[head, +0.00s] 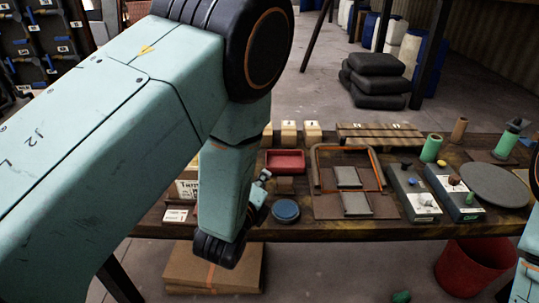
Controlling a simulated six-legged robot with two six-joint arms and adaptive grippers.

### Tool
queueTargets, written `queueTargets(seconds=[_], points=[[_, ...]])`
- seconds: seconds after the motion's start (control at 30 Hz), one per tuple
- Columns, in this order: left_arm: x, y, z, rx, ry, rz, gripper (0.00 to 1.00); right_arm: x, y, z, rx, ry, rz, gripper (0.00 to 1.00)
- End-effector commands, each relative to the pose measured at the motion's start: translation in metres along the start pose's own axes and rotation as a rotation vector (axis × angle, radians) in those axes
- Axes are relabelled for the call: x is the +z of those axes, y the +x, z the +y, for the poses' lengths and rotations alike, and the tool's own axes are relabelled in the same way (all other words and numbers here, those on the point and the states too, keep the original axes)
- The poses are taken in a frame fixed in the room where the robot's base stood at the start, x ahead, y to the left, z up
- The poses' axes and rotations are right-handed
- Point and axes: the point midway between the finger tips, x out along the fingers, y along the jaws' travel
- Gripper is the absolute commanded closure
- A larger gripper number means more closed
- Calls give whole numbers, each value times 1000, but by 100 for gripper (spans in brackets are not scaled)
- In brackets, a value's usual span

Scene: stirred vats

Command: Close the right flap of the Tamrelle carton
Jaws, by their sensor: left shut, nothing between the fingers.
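The Tamrelle carton (187,188) stands on the left part of the bench. Only a strip of it with the start of its printed name shows to the left of my left forearm. My left arm covers the rest, so I cannot see its right flap or tell how the flap stands. My left gripper (264,178) is small and partly hidden behind my wrist. It is shut and empty, just right of my forearm, near the red tray. At the right edge only part of my right arm shows; its gripper is out of view.
Right of my left gripper are a red tray (286,161), a blue round lid (286,210), an orange-edged frame (325,172), control boxes (413,195) and a grey disc (494,186). Below the bench are flat cardboard (190,272) and a red bin (470,276).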

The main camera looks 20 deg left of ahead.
Motion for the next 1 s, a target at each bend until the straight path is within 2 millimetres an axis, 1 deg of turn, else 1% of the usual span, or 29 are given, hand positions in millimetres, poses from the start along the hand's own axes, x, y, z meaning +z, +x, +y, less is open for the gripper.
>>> queueTargets(seconds=[0.2, 0.37, 0.47, 0.8, 1.0], points=[[5, 2, -4, -22, 124, -12, 100, 0, 0, 0, 0, 0, 1, 60], [5, 10, -5, -22, 144, -12, 100, 0, 0, 0, 0, 0, 0, 60], [4, 23, -5, -23, 141, -13, 100, 0, 0, 0, 0, 0, 1, 60], [1, 77, -8, -24, 142, -10, 100, 0, 0, 0, 0, 0, 0, 60], [0, 102, -8, -24, 143, -9, 100, 0, 0, 0, 0, 0, 0, 60]])
